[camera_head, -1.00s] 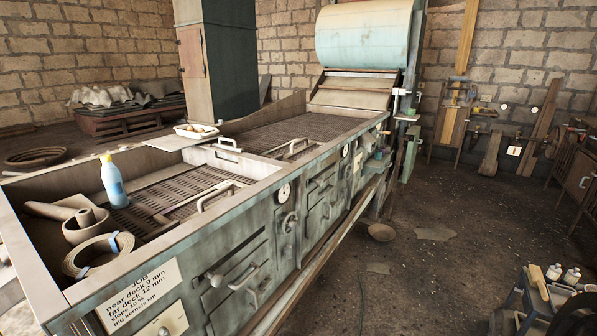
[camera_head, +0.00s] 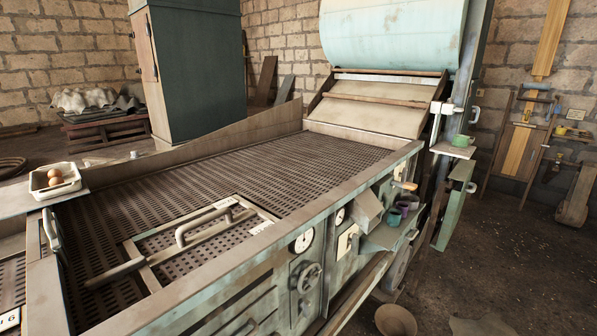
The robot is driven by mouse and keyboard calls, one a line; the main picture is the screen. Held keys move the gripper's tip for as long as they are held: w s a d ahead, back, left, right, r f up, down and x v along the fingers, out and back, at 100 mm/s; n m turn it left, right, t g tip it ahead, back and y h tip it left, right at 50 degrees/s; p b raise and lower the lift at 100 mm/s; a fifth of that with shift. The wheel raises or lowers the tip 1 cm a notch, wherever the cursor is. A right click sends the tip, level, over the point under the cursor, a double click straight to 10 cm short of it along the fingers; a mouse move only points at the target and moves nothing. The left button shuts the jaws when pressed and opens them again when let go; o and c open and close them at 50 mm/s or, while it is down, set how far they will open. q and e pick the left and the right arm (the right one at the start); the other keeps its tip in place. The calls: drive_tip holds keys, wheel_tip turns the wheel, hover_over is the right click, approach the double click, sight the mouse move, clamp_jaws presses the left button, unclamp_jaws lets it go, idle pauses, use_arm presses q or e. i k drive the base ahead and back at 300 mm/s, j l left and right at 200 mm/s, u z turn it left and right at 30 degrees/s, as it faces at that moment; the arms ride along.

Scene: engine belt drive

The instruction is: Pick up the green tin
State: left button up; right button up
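A small green tin (camera_head: 394,217) stands on a narrow ledge (camera_head: 380,238) on the right side of the long machine. It is small in the picture, and its opening is hard to make out. A purple tin (camera_head: 403,207) stands close behind it. A separate small green object (camera_head: 461,141) sits on a bracket at the machine's far right post; I cannot tell what it is. Neither of my grippers is in view.
The long perforated deck (camera_head: 270,165) carries a handled frame (camera_head: 190,240). A white tray with eggs (camera_head: 55,182) sits on the left edge. A bowl (camera_head: 395,321) is low beside the machine. The floor at right (camera_head: 500,260) is mostly clear.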

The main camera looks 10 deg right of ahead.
sight(458, 141)
drive_tip(key=i+l, duration=0.2)
drive_tip(key=l, duration=0.35)
drive_tip(key=i+l+u, duration=0.1)
drive_tip(key=l, duration=0.4)
drive_tip(key=i+l, duration=0.3)
drive_tip(key=l, duration=0.25)
drive_tip(key=i+l+u, duration=0.1)
drive_tip(key=l, duration=0.45)
drive_tip(key=i+l, duration=0.25)
drive_tip(key=l, duration=0.3)
drive_tip(key=i+l+u, duration=0.15)
drive_tip(key=l, duration=0.45)
drive_tip(key=i+l, duration=0.2)
drive_tip(key=l, duration=0.35)
drive_tip(key=i+l+u, duration=0.1)
drive_tip(key=l, duration=0.5)
